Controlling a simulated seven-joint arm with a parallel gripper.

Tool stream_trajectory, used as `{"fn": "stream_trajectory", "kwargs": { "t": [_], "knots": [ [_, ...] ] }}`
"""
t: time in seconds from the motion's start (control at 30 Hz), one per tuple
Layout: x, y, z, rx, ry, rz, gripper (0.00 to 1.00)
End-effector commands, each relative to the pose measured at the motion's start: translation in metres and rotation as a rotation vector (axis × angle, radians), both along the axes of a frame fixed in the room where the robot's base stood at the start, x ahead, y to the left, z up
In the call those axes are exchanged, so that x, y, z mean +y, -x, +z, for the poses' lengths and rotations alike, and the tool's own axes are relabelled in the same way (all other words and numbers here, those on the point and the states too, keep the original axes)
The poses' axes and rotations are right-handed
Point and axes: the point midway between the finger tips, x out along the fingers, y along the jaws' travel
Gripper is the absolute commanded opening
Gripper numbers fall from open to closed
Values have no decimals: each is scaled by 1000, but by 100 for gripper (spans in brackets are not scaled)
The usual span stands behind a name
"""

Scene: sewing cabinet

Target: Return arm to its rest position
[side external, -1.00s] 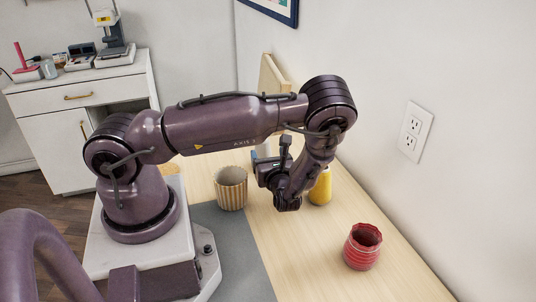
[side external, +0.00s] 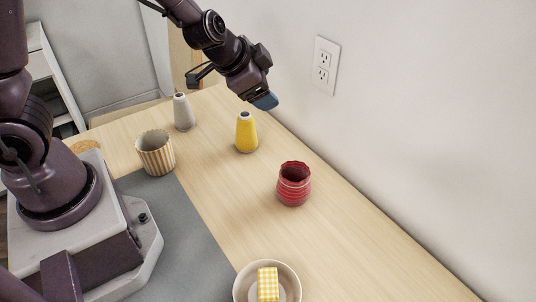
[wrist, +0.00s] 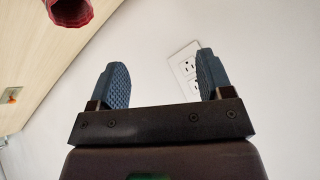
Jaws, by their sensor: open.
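My gripper (side external: 264,101) is raised above the table near the back wall, above and slightly right of the yellow cone-shaped spool or vase (side external: 246,134). In the wrist view my gripper (wrist: 158,82) shows two blue textured fingers spread apart with nothing between them. Behind the fingers are the white wall and an outlet (wrist: 186,66). My arm stretches from its base at the left, with its upper links partly cut off by the top of the side view.
A red ribbed cup (side external: 294,185), a striped cup (side external: 155,153) and a grey cone-shaped thing (side external: 183,113) stand on the wooden table (side external: 345,245). A bowl (side external: 241,285) holds a yellow checked block (side external: 267,284). A grey mat (side external: 190,255) lies beside my base. The wall is close behind.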

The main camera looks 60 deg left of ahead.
Motion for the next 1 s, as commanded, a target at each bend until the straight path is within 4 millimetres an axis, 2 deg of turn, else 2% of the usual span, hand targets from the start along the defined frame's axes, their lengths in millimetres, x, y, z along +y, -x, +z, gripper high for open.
{"fn": "stream_trajectory", "kwargs": {
  "t": [0.03,0.1,0.17,0.3,0.5,0.6,0.67,1.0],
  "knots": [
    [-9,8,25,-18,83,-2,73],
    [-20,25,49,-10,180,0,73],
    [-26,42,68,8,246,6,73],
    [-31,90,103,69,337,61,73],
    [-19,156,127,142,347,227,73],
    [-11,177,131,156,334,307,73],
    [-8,184,132,161,328,338,73],
    [-8,184,132,161,328,338,73]
  ]
}}
